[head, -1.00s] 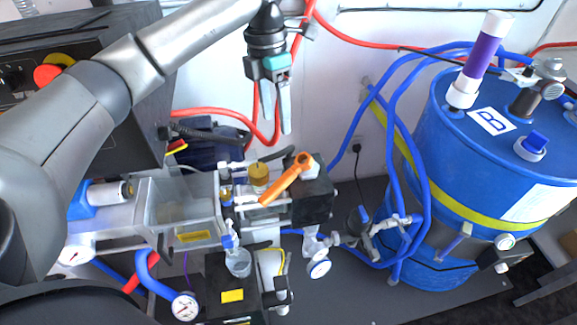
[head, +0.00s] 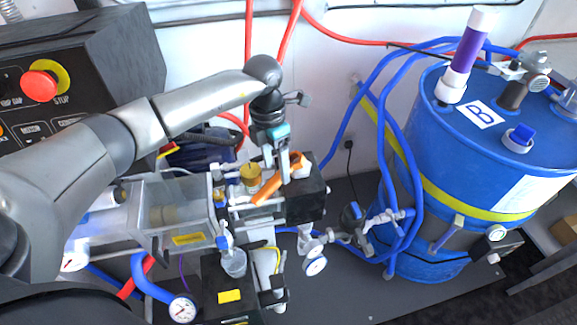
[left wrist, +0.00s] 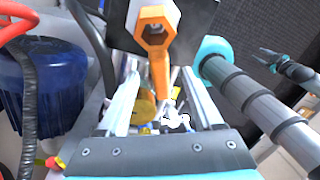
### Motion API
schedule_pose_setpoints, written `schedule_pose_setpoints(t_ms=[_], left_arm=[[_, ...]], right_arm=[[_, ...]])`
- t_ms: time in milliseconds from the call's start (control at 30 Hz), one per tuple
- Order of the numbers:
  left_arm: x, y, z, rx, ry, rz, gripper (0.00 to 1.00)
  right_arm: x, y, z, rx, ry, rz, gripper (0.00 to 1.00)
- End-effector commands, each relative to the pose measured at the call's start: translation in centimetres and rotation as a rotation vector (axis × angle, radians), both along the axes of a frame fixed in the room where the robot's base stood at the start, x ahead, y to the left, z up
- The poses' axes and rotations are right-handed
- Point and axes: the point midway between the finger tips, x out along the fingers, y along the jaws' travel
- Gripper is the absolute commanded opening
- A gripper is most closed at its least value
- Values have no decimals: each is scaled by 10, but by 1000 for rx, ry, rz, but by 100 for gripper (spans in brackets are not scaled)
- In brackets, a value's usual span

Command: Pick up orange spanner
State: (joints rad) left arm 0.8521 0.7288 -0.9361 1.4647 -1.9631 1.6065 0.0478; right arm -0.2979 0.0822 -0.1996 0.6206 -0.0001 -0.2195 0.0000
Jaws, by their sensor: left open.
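The orange spanner (head: 267,190) lies tilted on top of the proportioner's metal fittings, beside the black block. Its ring-like head points right in the head view, and in the left wrist view the spanner (left wrist: 158,62) has its head near the top and its handle running down between my fingers. My left gripper (head: 285,178) points down just above the spanner. It is open, with one finger on each side of the handle in the left wrist view (left wrist: 163,95); I cannot tell whether they touch it. What looks like my right gripper (left wrist: 283,66) is small at the right edge there.
A brass-coloured cap (head: 250,177) stands close left of the spanner. The black block (head: 306,204) is right beside it. A clear box (head: 176,208) is to the left. A blue drum (head: 470,150) with hoses stands at right. A red stop button (head: 39,86) is on the panel.

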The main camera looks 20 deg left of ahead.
Motion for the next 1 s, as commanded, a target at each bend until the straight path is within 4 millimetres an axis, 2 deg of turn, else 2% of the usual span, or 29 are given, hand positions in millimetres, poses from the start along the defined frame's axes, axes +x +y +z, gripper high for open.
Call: schedule_pose_setpoints(t_ms=[133, 400, 1000], left_arm=[[-1, -2, -17, -1, 0, 0, 68], [-1, -2, -21, 0, -1, -1, 68], [-1, -2, -21, 0, -1, 0, 1]], right_arm=[[-2, 1, 0, 0, 2, 1, 50], [-2, 1, 0, 1, 3, 2, 50], [-3, 3, 0, 4, 4, -1, 50]])
